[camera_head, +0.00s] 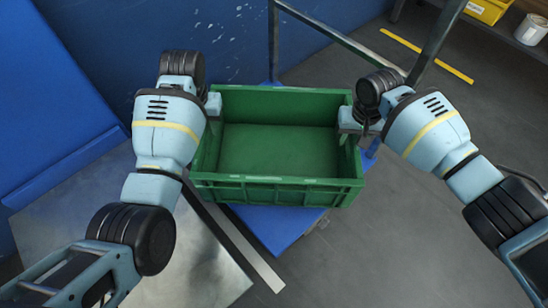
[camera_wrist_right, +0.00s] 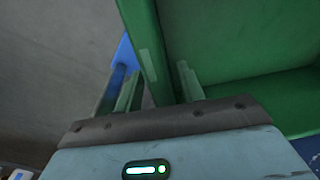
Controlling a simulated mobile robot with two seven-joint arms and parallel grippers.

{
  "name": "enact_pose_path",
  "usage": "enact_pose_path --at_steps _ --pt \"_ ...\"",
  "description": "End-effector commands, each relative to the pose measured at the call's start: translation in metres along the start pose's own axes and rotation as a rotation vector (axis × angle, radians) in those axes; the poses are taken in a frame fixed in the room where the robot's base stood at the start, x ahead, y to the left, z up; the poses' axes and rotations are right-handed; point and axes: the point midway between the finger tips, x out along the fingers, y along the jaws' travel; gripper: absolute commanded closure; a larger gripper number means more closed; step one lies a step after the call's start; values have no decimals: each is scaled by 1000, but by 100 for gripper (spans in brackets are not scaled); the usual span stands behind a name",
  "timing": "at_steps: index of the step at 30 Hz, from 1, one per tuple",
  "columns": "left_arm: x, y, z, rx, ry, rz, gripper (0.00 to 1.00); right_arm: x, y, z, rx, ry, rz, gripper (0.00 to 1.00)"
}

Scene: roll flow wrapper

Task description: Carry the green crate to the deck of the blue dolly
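The green crate (camera_head: 278,150) is empty and upright in the middle of the head view, open side up. My left gripper (camera_head: 213,105) is at its left wall and my right gripper (camera_head: 348,120) at its right wall, both near the rim. In the right wrist view the right fingers (camera_wrist_right: 160,88) straddle the crate wall (camera_wrist_right: 148,50). The left fingers are mostly hidden, but appear to grip the wall likewise. The blue dolly's deck (camera_head: 278,228) shows below the crate, turned at an angle to it. Whether the crate touches the deck is hidden.
The dolly's metal handle (camera_head: 335,35) rises behind the crate. A blue panel (camera_head: 55,105) and a grey metal surface (camera_head: 80,205) are at left. A shelf with a yellow bin (camera_head: 487,10) and white bucket (camera_head: 531,28) is at upper right. Floor at right is clear.

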Motion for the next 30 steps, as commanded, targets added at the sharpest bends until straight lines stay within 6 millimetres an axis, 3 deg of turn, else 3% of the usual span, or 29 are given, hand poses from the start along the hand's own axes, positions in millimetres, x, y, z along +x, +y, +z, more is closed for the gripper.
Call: enact_pose_path --at_steps 6,13,25,30 --pt "-46 0 -1 0 5 0 61 0 0 0 0 0 0 61" --pt "-79 0 -1 0 2 0 61 0 0 0 0 0 0 61" --pt "-90 0 0 0 -1 0 61 -2 0 0 0 0 0 61" --pt "-90 0 0 0 0 0 61 -19 -1 0 -1 2 -2 61"
